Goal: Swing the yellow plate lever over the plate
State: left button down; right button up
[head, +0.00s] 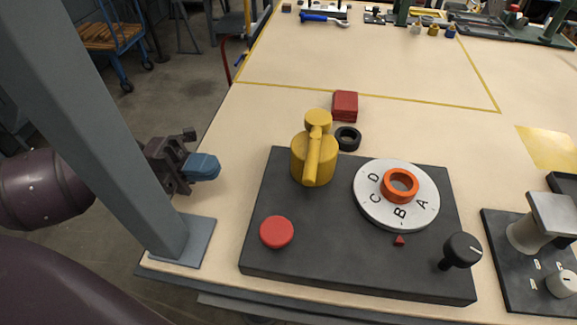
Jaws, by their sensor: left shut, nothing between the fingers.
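The yellow lever (314,160) stands on a round yellow hub at the back left of the dark plate (330,240). Its arm runs from a round knob at the back toward the front, over the hub. A white dial (366,210) lettered A to D, with an orange ring (400,186) on it, sits to the right of the lever. My left gripper (208,167) is left of the plate, beyond the table's left edge, apart from the lever. Its blue fingers are shut and empty. My right gripper is out of view.
A red button (277,232) and a black knob (462,250) stand on the plate. A red block (345,106) and a black ring (347,138) lie behind it. A grey post (120,130) rises at the table's left edge. Another device (540,225) stands at right.

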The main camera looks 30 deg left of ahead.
pick_arm(q)
jog(key=b, duration=0.2)
send_near(314, 143)
jog(key=s+d, duration=0.2)
jog(key=d, duration=0.1)
jog(key=s+d, duration=0.1)
jog(key=d, duration=0.1)
jog(key=shift+s+d+f, duration=0.2)
jog(key=shift+d+f, duration=0.05)
jog(key=shift+f, duration=0.05)
jog(key=shift+b+x, duration=0.35)
jog(key=shift+x, duration=0.8)
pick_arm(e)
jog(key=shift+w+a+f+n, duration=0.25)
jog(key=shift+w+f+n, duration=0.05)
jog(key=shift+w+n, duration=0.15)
pick_arm(q)
jog(key=shift+r, duration=0.15)
